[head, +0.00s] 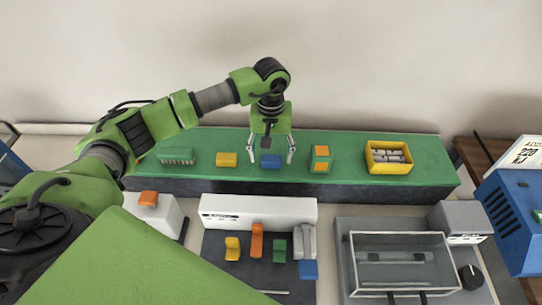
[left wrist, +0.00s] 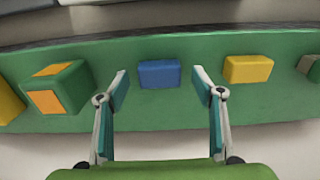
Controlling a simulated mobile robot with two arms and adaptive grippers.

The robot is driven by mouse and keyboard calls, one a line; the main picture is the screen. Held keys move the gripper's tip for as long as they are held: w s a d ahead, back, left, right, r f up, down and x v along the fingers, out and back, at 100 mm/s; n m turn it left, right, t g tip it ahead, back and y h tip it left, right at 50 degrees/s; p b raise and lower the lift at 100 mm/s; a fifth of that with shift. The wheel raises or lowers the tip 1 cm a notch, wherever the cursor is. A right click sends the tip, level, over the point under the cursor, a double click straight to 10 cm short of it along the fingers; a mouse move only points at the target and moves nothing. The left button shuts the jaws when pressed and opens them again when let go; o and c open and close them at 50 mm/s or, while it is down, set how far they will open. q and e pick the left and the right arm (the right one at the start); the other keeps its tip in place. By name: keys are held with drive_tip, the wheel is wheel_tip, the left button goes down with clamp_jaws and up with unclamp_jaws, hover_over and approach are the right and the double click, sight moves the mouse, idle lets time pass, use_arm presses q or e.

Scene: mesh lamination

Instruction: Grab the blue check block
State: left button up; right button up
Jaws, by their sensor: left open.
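The blue check block (head: 271,161) lies on the green shelf (head: 400,187) at the back, near its middle. It also shows in the left wrist view (left wrist: 159,74), beyond and between my fingertips. My left gripper (head: 272,158) is open above the block, with one finger to each side of it. In the left wrist view the open fingers (left wrist: 160,90) are apart from the block and hold nothing. My right gripper is not in view.
A yellow block (head: 227,159) stands left of the blue block, and a green block with orange faces (head: 321,159) stands right. A yellow bin (head: 388,169) sits further right. Below are a white machine (head: 258,210) and a clear-covered box (head: 403,262).

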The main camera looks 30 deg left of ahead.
use_arm(q)
drive_tip(key=shift+f, duration=0.6)
drive_tip(key=c, duration=1.2)
drive_tip(key=shift+w+r, duration=0.1)
drive_tip(key=shift+r, duration=0.1)
